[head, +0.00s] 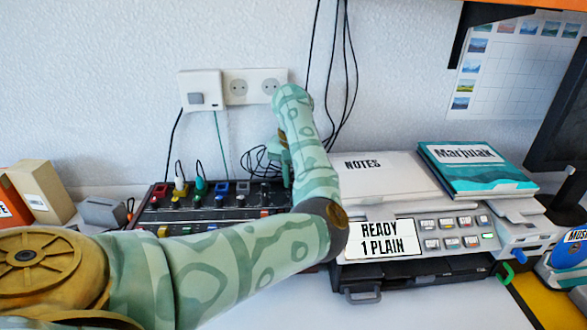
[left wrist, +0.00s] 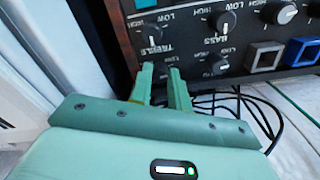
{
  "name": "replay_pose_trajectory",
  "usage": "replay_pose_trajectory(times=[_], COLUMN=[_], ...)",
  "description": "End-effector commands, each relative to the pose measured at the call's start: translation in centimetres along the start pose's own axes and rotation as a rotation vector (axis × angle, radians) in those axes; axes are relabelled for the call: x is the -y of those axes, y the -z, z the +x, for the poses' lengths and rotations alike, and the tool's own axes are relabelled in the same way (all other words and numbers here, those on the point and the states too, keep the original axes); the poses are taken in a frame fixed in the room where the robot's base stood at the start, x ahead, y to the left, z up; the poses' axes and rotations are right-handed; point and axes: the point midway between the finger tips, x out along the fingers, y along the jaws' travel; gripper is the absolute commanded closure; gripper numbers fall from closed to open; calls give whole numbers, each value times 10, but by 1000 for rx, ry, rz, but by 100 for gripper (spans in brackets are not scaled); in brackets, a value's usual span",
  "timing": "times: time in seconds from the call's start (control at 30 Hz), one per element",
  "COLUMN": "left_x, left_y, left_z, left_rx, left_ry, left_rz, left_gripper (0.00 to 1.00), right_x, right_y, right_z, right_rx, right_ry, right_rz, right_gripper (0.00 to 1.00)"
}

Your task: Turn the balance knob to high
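The black control panel (left wrist: 190,40) fills the top of the left wrist view, its lettering upside down or tilted. I see a knob (left wrist: 222,20) by the BASS label, another knob (left wrist: 220,65) below it and a third (left wrist: 286,12) to the right. A TREBLE label is near my fingers. No balance label is readable, so I cannot tell which knob is balance. My left gripper (left wrist: 160,70) has two green fingers slightly apart, tips over the panel's edge by TREBLE, nothing visibly held. In the head view my arm hides the panel's right end (head: 210,215). My right gripper is not in view.
A printer (head: 420,235) with a READY 1 PLAIN display stands right of the panel, bearing notes and a teal book (head: 475,170). Black cables (head: 262,160) hang behind the panel. Boxes (head: 40,190) stand at the left.

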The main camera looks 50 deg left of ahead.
Motion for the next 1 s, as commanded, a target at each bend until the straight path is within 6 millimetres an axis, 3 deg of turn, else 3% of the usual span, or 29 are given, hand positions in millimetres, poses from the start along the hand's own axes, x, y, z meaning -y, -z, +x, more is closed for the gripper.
replay_pose_trajectory(times=[0.2, 0.5, 0.83, 0.87, 0.9, 1.0], left_x=[0, 0, 0, 0, 0, 1], left_y=[0, 0, 0, 0, 0, 0], left_z=[0, -2, 0, 0, 0, 0], left_rx=[0, 0, 0, 0, 0, -1], left_ry=[0, 0, 0, 0, 0, 1], left_rz=[32, 389, 423, 422, 422, 421], left_gripper=[100, 100, 100, 73, 62, 60], right_x=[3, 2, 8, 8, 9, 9], right_y=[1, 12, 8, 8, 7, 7], right_z=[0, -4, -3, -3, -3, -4], right_rx=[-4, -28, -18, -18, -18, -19], right_ry=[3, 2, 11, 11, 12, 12], right_rz=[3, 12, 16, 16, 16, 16], right_gripper=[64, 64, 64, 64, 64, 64])
